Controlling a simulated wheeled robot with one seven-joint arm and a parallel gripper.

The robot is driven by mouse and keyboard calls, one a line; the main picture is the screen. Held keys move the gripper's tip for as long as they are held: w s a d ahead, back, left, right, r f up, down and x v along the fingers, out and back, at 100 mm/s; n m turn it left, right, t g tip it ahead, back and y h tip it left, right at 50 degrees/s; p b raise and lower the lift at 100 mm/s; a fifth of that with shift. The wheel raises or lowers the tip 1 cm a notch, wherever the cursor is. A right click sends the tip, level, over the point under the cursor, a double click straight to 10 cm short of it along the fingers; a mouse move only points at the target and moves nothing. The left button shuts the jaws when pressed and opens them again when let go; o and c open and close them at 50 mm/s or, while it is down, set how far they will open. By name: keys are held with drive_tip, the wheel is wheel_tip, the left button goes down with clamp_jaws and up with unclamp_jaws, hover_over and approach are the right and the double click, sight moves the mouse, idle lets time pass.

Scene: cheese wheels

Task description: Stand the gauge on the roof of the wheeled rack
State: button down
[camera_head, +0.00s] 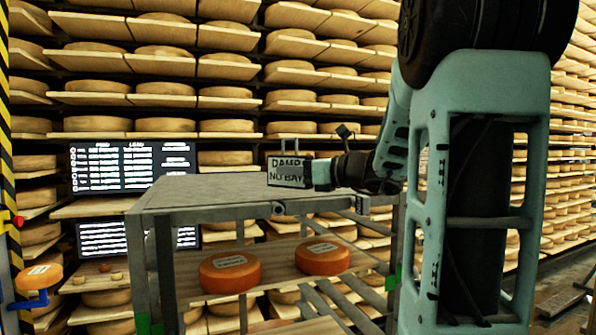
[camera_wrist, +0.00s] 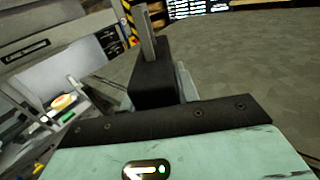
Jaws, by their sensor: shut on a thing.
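The gauge (camera_head: 289,171) is a small grey box with dark lettering on its face and two thin prongs on top. My gripper (camera_head: 318,173) reaches in from the right and is shut on the gauge, holding it upright. The wheeled rack has a flat grey roof (camera_head: 205,190) on metal posts. The gauge shows over the far right part of the roof; I cannot tell if its base touches. In the wrist view a dark block with a metal prong (camera_wrist: 147,35) stands before my gripper, and a mottled grey surface lies beyond.
Two orange cheese wheels (camera_head: 230,272) (camera_head: 323,257) sit on the rack's lower shelf. Dark screens (camera_head: 131,167) with white text stand behind it. Shelves full of cheese wheels line the back wall. A yellow-black striped post (camera_head: 7,180) stands at far left. The roof's visible top looks otherwise bare.

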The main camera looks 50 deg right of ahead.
drive_tip(key=p, duration=0.4)
hover_over(276, 191)
drive_tip(key=shift+s+a+r, duration=0.15)
drive_tip(key=shift+s+a, duration=0.2)
drive_tip(key=shift+a, duration=0.05)
drive_tip(key=shift+w+d+f+b, duration=0.1)
drive_tip(key=shift+w+f+b, duration=0.1)
drive_tip(key=shift+f+b, duration=1.15)
drive_tip(key=shift+b, duration=0.1)
drive_tip(key=shift+s+f+b, duration=0.15)
drive_tip(key=shift+f+b, duration=0.6)
drive_tip(key=shift+f, duration=0.15)
drive_tip(key=c, duration=1)
unclamp_jaws()
drive_tip(key=shift+o, duration=0.2)
wheel_tip(276, 191, up, 11)
drive_tip(key=b, duration=0.1)
drive_tip(key=shift+r+b, duration=0.2)
drive_tip(key=shift+b, duration=0.15)
